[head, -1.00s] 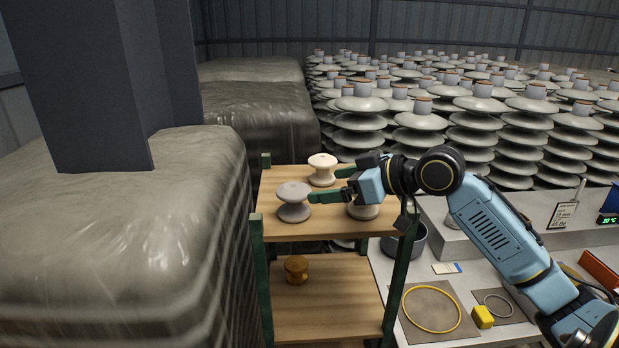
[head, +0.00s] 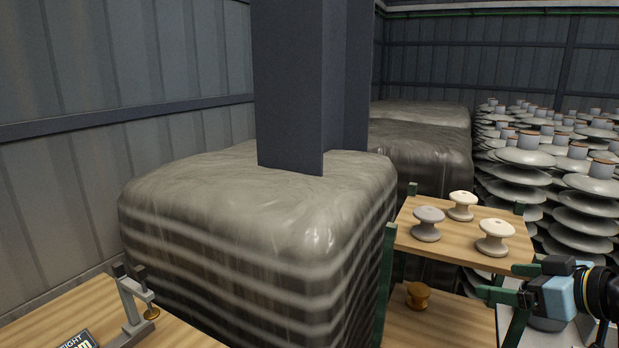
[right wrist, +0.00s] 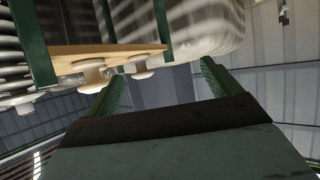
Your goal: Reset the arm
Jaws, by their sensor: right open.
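My right gripper (head: 508,283) is at the lower right of the head view, open and empty, beside the right front of the wooden shelf (head: 470,240). Its two green fingers stand apart in the right wrist view (right wrist: 162,75), with nothing between them. On the top board stand a grey spool-shaped insulator (head: 428,222), a white one at the back (head: 462,206) and a cream one at the right (head: 495,237). The gripper is apart from them. A brown insulator (head: 418,295) stands on the lower board. My left gripper is not in view.
A large wrapped stack (head: 260,215) fills the middle, with a dark column (head: 290,85) behind it. Grey insulator stacks (head: 525,155) crowd the right back. A wooden table (head: 75,318) with a metal clamp (head: 133,300) is at the lower left.

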